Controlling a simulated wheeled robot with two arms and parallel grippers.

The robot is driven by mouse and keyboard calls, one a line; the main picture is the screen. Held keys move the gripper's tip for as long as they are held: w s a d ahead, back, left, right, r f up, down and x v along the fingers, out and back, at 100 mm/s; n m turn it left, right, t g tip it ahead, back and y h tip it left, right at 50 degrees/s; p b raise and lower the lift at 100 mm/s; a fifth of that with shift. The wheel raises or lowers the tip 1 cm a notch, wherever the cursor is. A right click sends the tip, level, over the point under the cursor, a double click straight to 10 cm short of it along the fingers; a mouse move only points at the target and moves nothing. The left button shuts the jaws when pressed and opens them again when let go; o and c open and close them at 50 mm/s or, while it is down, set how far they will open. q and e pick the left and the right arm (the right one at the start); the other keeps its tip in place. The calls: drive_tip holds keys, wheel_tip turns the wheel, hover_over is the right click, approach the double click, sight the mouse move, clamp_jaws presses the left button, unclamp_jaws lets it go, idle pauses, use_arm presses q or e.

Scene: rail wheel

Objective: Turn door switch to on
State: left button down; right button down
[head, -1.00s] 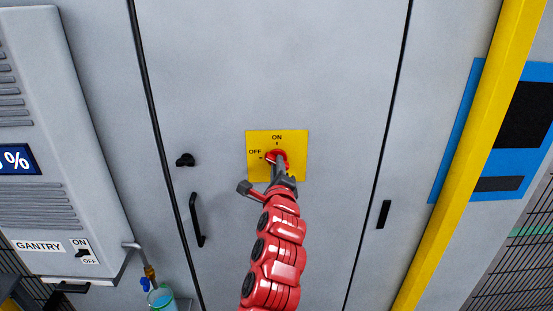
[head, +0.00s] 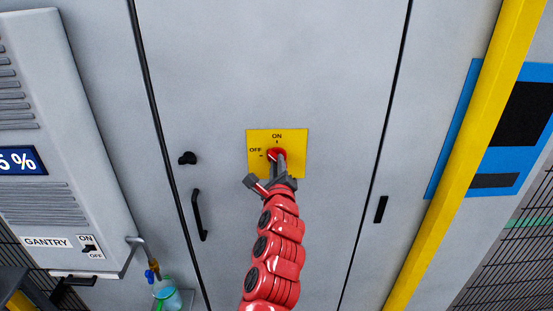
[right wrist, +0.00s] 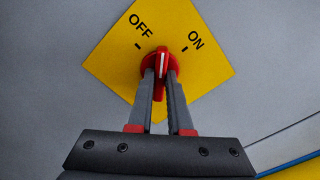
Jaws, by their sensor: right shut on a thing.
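The door switch is a red rotary knob (head: 276,154) with a white line, on a yellow plate (head: 298,140) marked ON at the top and OFF at the left. The knob (right wrist: 161,66) also shows in the right wrist view, where its white line points between the OFF and ON ticks. My right gripper (head: 279,165) is at the knob, with its fingers on both sides of the red handle. The fingers (right wrist: 163,85) hide parts of the knob's sides. My left gripper is not in view.
The plate sits on a grey cabinet door (head: 320,60) with a black handle (head: 199,215). A grey box (head: 50,110) with a percent display and a GANTRY switch (head: 90,245) stands at the left. A yellow post (head: 460,150) stands at the right.

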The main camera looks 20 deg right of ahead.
drive_tip(key=m+p, duration=0.4)
drive_tip(key=p, duration=0.1)
drive_tip(key=shift+f, duration=0.1)
idle(0.5)
